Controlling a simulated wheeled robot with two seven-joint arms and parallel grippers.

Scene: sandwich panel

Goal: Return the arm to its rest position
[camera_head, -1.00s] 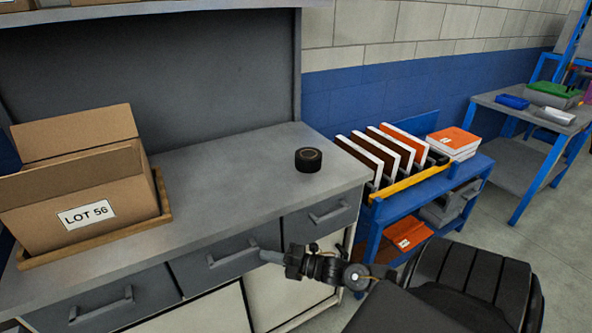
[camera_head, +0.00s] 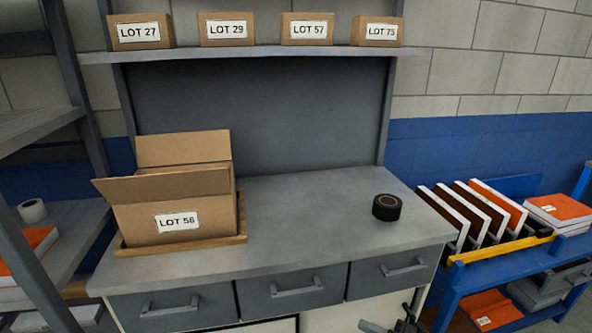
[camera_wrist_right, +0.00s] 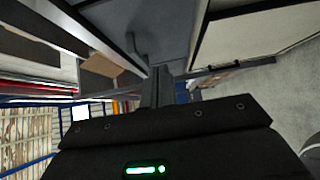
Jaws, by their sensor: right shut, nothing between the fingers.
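My right gripper (camera_head: 374,327) shows at the bottom edge of the head view, low in front of the bench drawers. It is shut and empty, and most of the arm is out of frame. In the right wrist view the closed fingers (camera_wrist_right: 157,88) point away from the camera, with nothing held between them. My left gripper does not show in either view.
The workbench (camera_head: 300,225) carries an open LOT 56 carton (camera_head: 190,200) on a wooden tray and a black tape roll (camera_head: 387,207). A blue cart (camera_head: 450,300) with upright panels stands at right. Small labelled boxes (camera_head: 228,29) line the shelf above.

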